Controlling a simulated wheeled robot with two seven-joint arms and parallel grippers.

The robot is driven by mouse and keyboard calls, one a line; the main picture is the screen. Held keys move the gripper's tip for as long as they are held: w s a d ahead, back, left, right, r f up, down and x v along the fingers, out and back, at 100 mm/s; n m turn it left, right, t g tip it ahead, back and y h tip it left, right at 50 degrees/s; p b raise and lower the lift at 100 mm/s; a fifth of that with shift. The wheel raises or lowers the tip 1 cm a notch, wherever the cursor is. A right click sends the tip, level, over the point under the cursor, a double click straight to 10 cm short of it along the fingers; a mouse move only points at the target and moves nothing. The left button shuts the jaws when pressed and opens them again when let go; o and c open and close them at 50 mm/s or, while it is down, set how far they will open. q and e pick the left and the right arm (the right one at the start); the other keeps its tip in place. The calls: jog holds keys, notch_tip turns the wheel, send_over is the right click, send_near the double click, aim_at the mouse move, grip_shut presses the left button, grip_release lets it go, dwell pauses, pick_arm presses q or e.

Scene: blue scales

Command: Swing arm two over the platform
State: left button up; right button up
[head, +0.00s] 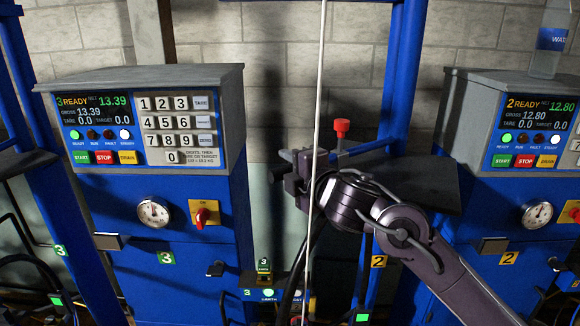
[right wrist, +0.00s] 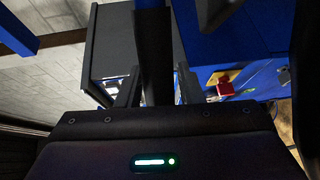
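Scale 2's console (head: 515,118) stands at right in the head view, reading READY and 12.80. A yellow 2 label (head: 378,261) is on a blue post below my right arm. A dark flat plate (head: 425,180) lies behind my right arm; I cannot tell if it is the platform. I cannot identify arm two for certain. My right gripper (head: 300,178) is left of the plate. In the right wrist view its fingers (right wrist: 158,92) are apart with a dark bar (right wrist: 153,40) between or beyond them; contact is unclear. My left gripper is out of view.
Scale 3's console (head: 140,118) stands at left on a blue cabinet. A red knob (head: 341,128) rises behind my right wrist. A thin pale rod or cable (head: 321,70) runs down in front of it. A blue frame post (head: 404,70) stands behind. A bottle (head: 550,40) is at upper right.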

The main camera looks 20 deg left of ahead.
grip_shut()
